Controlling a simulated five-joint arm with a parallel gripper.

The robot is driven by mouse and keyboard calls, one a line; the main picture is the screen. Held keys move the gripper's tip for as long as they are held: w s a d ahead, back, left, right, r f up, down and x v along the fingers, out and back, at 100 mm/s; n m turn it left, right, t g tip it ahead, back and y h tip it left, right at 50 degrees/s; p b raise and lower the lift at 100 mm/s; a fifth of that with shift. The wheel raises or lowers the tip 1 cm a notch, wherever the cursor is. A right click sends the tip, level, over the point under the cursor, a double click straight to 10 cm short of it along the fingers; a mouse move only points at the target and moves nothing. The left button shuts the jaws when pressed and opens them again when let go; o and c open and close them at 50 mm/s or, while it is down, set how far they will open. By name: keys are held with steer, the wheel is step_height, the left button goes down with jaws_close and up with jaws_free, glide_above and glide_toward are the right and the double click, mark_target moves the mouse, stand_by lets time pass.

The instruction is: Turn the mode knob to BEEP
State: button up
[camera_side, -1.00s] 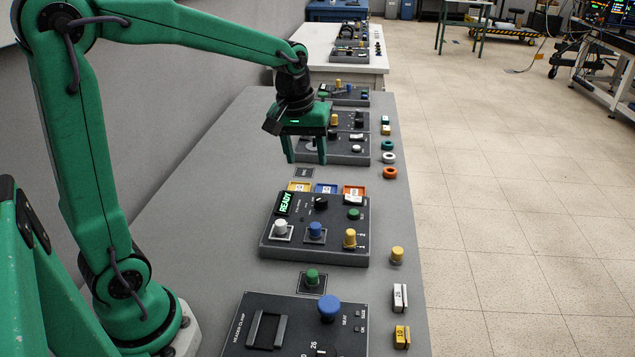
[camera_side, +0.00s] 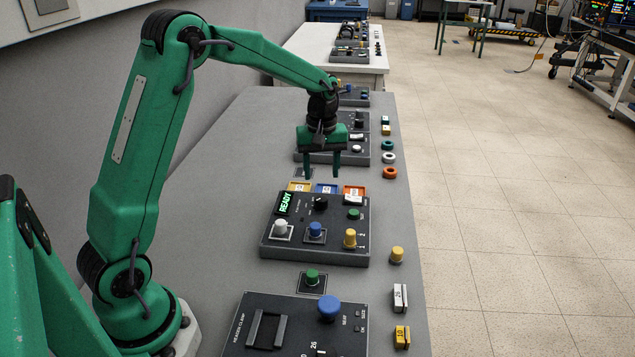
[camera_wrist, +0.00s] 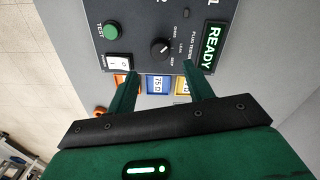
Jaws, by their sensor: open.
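The mode knob (camera_side: 321,203) is a round black dial with a pale mark, on the dark grey plug tester panel (camera_side: 275,246). My gripper (camera_side: 322,174) points down, open and empty, above the trays at the panel's far edge. In the wrist view the gripper's fingertips (camera_wrist: 160,71) stand apart, with the knob just beyond the gap, not touched.
A lit green READY display (camera_side: 285,203), white button (camera_side: 280,228), blue button (camera_side: 315,230), green button (camera_side: 354,214) and yellow knob (camera_side: 350,238) crowd the panel. Yellow (camera_side: 299,187), blue (camera_side: 326,188) and orange (camera_side: 354,190) trays line its far edge.

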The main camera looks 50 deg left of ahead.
mark_target(321, 199)
steer(key=shift+f, duration=3.85)
steer(key=c, duration=1)
